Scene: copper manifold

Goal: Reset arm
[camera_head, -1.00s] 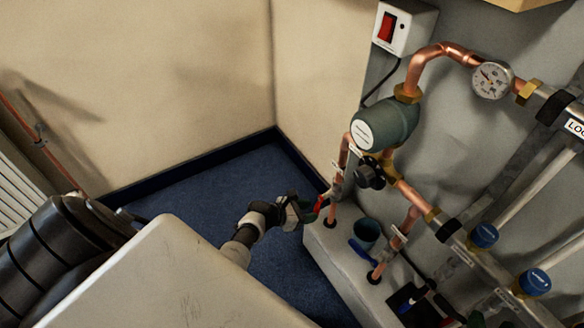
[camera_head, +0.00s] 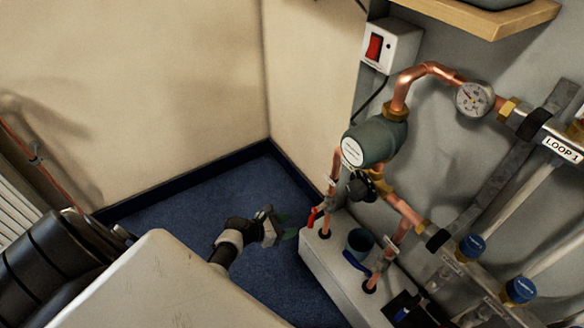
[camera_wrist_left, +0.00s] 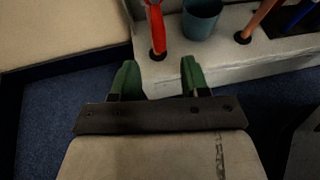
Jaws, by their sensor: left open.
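My left gripper (camera_head: 279,225) is in the lower middle of the head view, over the blue carpet and left of the pale ledge. In the left wrist view its two green fingers (camera_wrist_left: 157,80) stand apart with nothing between them. A copper pipe with a red lever handle (camera_head: 313,217) rises from the ledge to the right of the gripper. The red handle also shows in the left wrist view (camera_wrist_left: 156,25), beyond the fingertips and apart from them. My right gripper is not in view.
A dark cup (camera_head: 359,243) stands on the pale ledge (camera_head: 322,262). The copper manifold has a green-grey pump (camera_head: 377,141), a gauge (camera_head: 474,98) and blue-capped valves (camera_head: 520,290). Carpet (camera_head: 180,214) is clear left of the ledge.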

